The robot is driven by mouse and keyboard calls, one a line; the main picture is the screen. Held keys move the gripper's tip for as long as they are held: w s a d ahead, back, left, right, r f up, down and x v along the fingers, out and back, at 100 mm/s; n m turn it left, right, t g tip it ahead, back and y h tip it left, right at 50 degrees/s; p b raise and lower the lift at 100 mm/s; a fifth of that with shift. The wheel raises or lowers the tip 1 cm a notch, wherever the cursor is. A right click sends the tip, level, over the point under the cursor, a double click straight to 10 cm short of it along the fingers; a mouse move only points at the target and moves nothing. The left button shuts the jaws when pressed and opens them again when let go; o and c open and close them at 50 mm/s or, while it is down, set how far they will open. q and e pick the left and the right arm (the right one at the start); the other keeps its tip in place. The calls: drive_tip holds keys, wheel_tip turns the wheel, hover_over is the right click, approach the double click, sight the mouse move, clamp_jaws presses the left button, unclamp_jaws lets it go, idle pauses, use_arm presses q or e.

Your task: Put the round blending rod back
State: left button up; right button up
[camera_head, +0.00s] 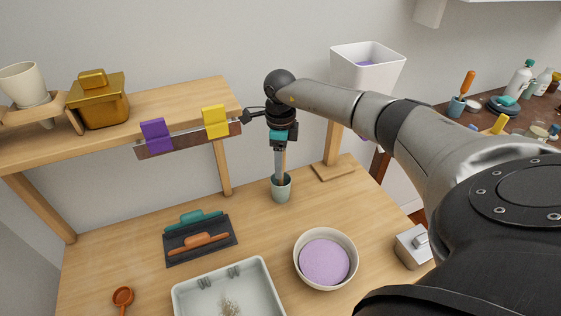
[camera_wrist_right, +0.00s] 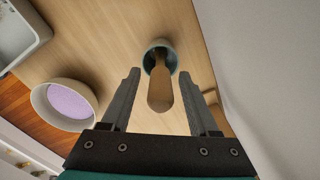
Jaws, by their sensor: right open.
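The blending rod (camera_wrist_right: 160,92), with a rounded wooden handle, stands in a small grey-green cup (camera_head: 281,190) on the table. In the right wrist view the cup (camera_wrist_right: 171,50) lies beyond the fingertips and the handle points toward the camera. My right gripper (camera_head: 280,176) is above the cup, pointing down. In the right wrist view its fingers (camera_wrist_right: 159,76) are open on either side of the handle, with gaps at both sides. The rod's lower end is hidden inside the cup. My left gripper is not in view.
A bowl of lilac material (camera_head: 325,262) stands right of the cup, and a pale tray (camera_head: 184,298) is at the front. A dark mat (camera_head: 172,255) holds teal and orange tools. A wooden shelf (camera_head: 180,100) with purple and yellow pieces is at the left.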

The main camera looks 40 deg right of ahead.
wheel_tip(320, 180, up, 12)
drive_tip(key=shift+f+p, duration=0.15)
drive_tip(key=shift+p, duration=0.65)
idle(1.0)
